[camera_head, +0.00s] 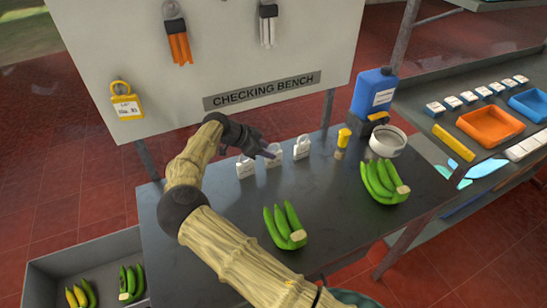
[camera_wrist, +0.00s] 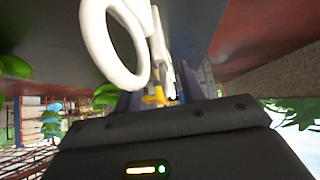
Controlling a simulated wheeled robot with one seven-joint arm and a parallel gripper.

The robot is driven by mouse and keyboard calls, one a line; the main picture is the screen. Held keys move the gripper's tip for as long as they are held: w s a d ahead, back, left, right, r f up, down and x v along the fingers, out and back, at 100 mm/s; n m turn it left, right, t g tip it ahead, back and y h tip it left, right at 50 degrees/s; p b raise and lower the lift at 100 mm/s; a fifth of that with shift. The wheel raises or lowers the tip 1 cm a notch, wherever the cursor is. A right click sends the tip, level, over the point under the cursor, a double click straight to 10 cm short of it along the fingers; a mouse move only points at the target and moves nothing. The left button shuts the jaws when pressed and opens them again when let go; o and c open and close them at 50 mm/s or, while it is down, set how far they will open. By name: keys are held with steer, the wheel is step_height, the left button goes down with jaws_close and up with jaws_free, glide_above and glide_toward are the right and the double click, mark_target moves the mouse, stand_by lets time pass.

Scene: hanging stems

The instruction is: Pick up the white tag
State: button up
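Three white tags with ring-shaped tops stand in a row on the dark bench: a left one (camera_head: 246,169), a middle one (camera_head: 274,161) and a right one (camera_head: 302,149). My gripper (camera_head: 268,151) is at the middle tag's top in the head view, and its fingers partly cover that tag. In the wrist view, my two dark fingers (camera_wrist: 160,98) are apart, with a gap between them. A large white ring (camera_wrist: 140,70) is close to the camera, by the left finger. More white tag parts show behind it. I cannot tell whether a tag touches a finger.
Green banana bunches (camera_head: 285,228) (camera_head: 383,182) lie on the bench (camera_head: 215,240). A yellow-capped item (camera_head: 343,138), a white round dish (camera_head: 387,142) and a blue jug (camera_head: 374,92) stand at its right back. A board with a yellow tag (camera_head: 126,106) rises behind.

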mark_target(274, 152)
steer(key=p+x, duration=0.1)
steer(key=x, duration=0.3)
steer(key=shift+w+f, duration=0.1)
steer(key=shift+w, duration=0.15)
jaws_close()
